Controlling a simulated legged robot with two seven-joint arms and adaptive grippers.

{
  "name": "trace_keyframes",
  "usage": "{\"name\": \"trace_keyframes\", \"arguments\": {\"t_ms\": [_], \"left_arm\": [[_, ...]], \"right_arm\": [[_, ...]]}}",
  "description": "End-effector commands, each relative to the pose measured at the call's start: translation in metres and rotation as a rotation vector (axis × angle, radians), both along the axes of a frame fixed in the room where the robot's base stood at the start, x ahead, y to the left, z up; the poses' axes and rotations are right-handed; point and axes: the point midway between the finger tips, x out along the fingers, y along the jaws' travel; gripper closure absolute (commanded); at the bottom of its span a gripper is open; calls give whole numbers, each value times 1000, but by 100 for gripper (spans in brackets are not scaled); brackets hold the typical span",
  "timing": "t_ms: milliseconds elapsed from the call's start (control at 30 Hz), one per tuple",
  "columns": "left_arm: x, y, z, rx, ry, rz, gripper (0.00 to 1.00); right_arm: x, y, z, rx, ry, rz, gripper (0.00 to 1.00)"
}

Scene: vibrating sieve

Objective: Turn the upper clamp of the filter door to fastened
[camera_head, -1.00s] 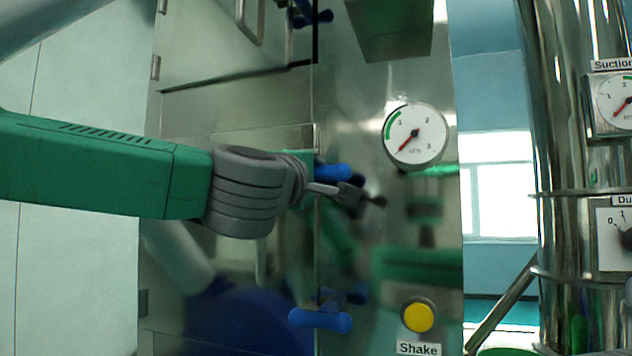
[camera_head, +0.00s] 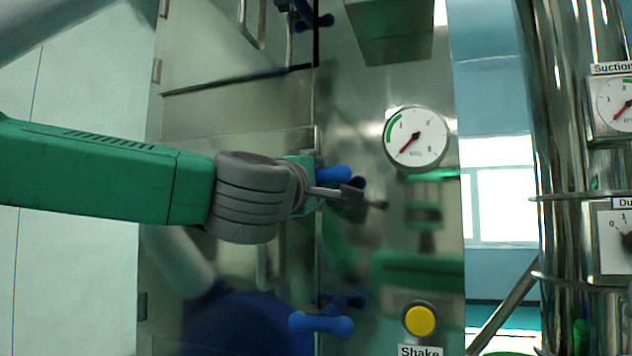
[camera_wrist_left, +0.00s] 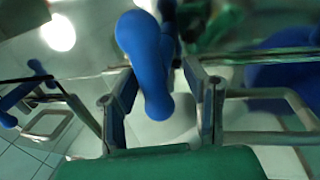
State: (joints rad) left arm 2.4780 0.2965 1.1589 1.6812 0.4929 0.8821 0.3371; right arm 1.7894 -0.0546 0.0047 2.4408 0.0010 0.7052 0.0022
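The blue upper clamp handle (camera_head: 333,174) sits at the door's right edge, partly hidden behind my left gripper. My left gripper (camera_head: 350,198) reaches it from the left, its fingers just below and in front of the handle. In the left wrist view the blue handle (camera_wrist_left: 147,65) lies between the two spread fingers of my left gripper (camera_wrist_left: 162,88), with gaps on both sides. I cannot tell whether either finger touches it. The metal filter door (camera_head: 225,125) appears flush with the panel. My right gripper is not in view.
A lower blue clamp (camera_head: 320,322) is below, and another blue clamp (camera_head: 310,20) is at the top. A pressure gauge (camera_head: 416,139) and yellow Shake button (camera_head: 420,320) are on the panel at right. A shiny metal column (camera_head: 560,150) stands further right.

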Motion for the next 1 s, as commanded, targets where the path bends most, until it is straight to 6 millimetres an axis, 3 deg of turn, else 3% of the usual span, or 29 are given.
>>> {"name": "trace_keyframes", "arguments": {"t_ms": [267, 700, 1000], "left_arm": [[-16, 6, 0, -1, -4, 0, 60], [-95, 31, -20, 1, 0, -1, 60], [-110, 37, -24, 0, 2, 1, 60]], "right_arm": [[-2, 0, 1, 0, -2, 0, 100], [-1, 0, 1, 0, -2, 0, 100], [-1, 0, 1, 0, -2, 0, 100]]}}
